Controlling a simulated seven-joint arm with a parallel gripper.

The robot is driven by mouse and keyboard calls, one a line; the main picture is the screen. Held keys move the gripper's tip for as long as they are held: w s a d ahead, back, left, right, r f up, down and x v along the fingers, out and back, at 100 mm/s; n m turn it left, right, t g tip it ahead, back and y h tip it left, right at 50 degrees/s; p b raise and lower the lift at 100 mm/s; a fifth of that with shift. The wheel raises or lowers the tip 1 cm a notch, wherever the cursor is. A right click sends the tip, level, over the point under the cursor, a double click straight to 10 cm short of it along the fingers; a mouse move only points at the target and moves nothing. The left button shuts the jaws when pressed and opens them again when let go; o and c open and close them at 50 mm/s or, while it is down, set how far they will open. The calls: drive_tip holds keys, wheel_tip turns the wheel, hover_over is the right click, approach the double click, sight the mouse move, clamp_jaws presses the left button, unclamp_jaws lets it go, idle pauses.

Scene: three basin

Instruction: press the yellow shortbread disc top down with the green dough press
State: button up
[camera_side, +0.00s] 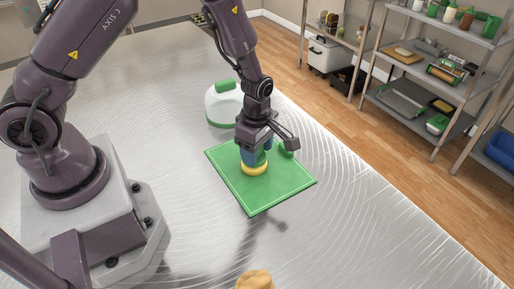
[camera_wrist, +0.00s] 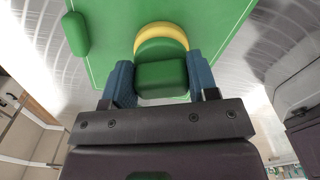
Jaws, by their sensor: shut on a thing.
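My gripper (camera_side: 256,149) has blue fingers and is shut on the green dough press (camera_side: 254,159), low over the green mat. In the wrist view, the fingers clasp the sides of the press's block-like handle (camera_wrist: 162,75), and its rounded green base shows beyond it. The yellow shortbread disc (camera_side: 254,169) lies on the mat directly under the press. In the wrist view, a yellow crescent of the disc (camera_wrist: 162,30) shows past the press's base; the rest is hidden. The press looks roughly upright. I cannot tell whether it touches the disc or hovers just above.
The green mat (camera_side: 252,200) lies on a brushed metal table. A separate green piece (camera_wrist: 75,34) sits on the mat beside my gripper. A white dome with a green handle (camera_side: 222,104) stands behind the mat. A tan object (camera_side: 255,281) is at the front; the table's right side is clear.

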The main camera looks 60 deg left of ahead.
idle(0.3)
drive_tip(key=shift+r, duration=1.5)
drive_tip(key=shift+f, duration=0.15)
drive_tip(key=shift+f, duration=1.65)
drive_tip(key=shift+r, duration=1.55)
